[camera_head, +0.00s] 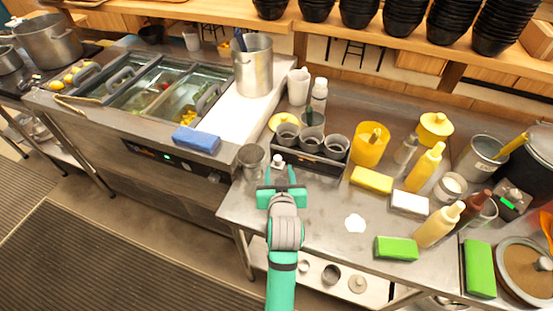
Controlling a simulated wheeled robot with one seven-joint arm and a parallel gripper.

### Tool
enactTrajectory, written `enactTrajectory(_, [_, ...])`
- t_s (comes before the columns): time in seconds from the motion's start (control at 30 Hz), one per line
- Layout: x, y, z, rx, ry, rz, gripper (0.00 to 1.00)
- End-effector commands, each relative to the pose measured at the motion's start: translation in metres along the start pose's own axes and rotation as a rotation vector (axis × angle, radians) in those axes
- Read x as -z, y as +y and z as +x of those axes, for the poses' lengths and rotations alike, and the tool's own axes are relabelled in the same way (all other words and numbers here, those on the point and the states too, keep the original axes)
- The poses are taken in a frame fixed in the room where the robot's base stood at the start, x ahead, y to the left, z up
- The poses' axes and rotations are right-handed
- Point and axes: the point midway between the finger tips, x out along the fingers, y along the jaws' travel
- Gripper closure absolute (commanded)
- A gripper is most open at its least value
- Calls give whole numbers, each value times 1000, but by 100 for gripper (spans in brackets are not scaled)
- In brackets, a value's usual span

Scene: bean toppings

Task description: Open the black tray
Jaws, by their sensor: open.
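The black tray (320,166) sits on the steel counter near the middle of the view, with several grey cups (335,148) standing in or against it. Its front wall faces me, and my gripper partly hides its left end. My gripper (280,177), teal with a grey wrist, is open just in front of the tray's left end. Its fingers point away from me toward the tray. A small white piece (278,160) shows just beyond the fingertips; I cannot tell whether it belongs to the tray. Contact between fingers and tray cannot be made out.
A metal cup (251,160) stands close left of my gripper. A yellow block (371,180), a white block (409,202) and a yellow container (369,146) are to the right. A blue block (196,139) lies left, by the glass-topped unit. The counter right of my wrist is mostly clear.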

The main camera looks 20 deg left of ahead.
Motion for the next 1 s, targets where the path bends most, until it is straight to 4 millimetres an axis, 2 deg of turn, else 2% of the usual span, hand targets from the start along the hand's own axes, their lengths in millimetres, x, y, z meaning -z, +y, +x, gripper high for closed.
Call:
enactTrajectory(0.2, [0,0,40,0,-1,-2,58])
enactTrajectory(0.4, [0,2,67,-4,1,0,58])
enactTrajectory(0.6, [0,2,80,-3,0,-1,58])
enactTrajectory(0.87, [0,-4,81,5,1,-4,58])
enactTrajectory(0.9, [0,-5,81,5,1,-4,61])
enactTrajectory(1.0, [0,-6,81,7,1,-5,85])
